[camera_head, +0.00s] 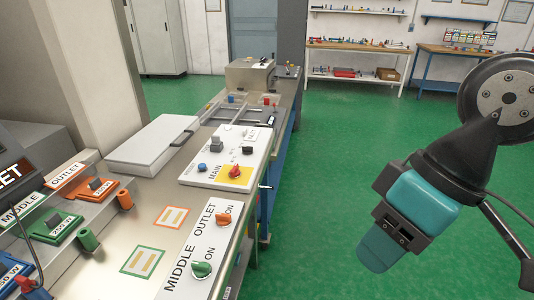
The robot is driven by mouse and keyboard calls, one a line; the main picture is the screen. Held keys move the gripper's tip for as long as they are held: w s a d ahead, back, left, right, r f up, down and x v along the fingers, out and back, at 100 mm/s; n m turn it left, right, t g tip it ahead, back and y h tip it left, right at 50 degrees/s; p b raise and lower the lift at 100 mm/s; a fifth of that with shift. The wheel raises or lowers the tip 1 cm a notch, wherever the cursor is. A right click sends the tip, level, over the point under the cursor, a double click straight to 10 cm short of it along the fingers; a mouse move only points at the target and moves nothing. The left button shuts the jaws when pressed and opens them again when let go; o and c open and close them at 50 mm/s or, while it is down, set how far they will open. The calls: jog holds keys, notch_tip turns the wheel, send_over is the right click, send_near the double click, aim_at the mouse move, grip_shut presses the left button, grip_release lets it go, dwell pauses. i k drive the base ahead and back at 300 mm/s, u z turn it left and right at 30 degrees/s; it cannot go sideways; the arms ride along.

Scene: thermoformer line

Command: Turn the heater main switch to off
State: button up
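The heater main switch looks to be the red rotary knob (235,171) on a yellow square plate, on a white control panel (205,173) marked MAIN. The knob is small here, and I cannot read which position it points to. My gripper (377,250), teal and black, hangs at the right over the green floor, well to the right of the panel and apart from it. Its teal end points down and to the left. I see nothing held, but the gap between the fingers does not show.
A nearer white panel carries an orange OUTLET knob (223,219) and a green MIDDLE knob (202,269). Heater modules with orange, green and blue bases stand at left. A closed white lid (151,143) lies behind. The green floor (320,210) right of the bench is clear.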

aim_at(235, 171)
jog(key=u, duration=0.1)
jog(key=i, duration=0.85)
jog(key=u, duration=0.6)
